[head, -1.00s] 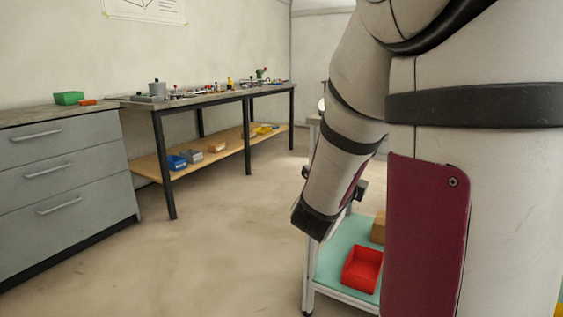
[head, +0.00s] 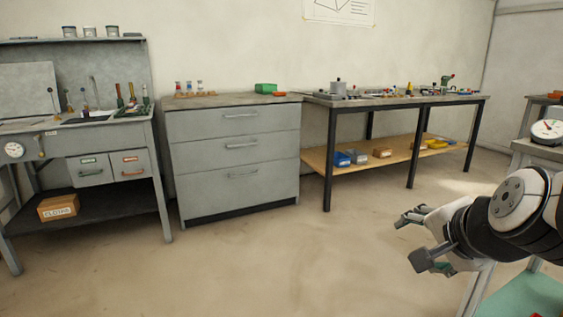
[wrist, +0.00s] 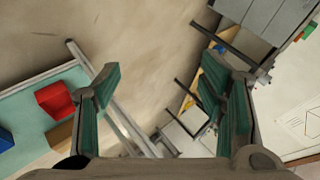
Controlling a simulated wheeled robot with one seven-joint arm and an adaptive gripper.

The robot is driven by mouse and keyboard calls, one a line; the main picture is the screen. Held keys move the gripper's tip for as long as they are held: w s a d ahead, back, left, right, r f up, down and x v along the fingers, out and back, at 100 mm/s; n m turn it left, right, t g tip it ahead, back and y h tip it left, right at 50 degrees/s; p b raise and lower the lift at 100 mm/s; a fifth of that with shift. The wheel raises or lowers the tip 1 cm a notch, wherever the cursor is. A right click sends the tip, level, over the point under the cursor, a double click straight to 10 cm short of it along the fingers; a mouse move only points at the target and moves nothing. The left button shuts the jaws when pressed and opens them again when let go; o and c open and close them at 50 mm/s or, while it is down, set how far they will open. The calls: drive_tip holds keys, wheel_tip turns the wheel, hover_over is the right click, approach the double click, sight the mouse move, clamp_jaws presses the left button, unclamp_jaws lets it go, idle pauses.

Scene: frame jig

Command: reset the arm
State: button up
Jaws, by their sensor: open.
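My gripper (head: 420,240) shows at the lower right of the head view, at the end of my arm. It points left over bare floor. In the wrist view my gripper (wrist: 160,98) has its two green-padded fingers spread wide apart. It is open, with nothing between the fingers but floor and distant furniture.
The middle floor is clear.

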drive_tip(key=s+a+f+n+g+y, duration=0.15)
drive_tip(key=s+a+n+g, duration=0.25)
drive_tip(key=s+a+n, duration=0.5)
drive_tip(key=s+d+n+g+p, duration=0.1)
drive_tip(key=s+n+g, duration=0.15)
drive_tip(key=s, duration=0.55)
drive_tip(key=s+d+n+g, duration=0.2)
drive_tip(key=s+g, duration=0.1)
drive_tip(key=s, duration=0.6)
wheel_tip(320, 180, up, 40)
drive_tip(key=t+p, duration=0.4)
drive_tip(key=p, duration=3.3)
drive_tip(key=shift+w+h, duration=0.2)
drive_tip(key=shift+h, duration=0.15)
drive_tip(key=shift+a, duration=0.1)
drive_tip(key=shift+c, duration=0.6)
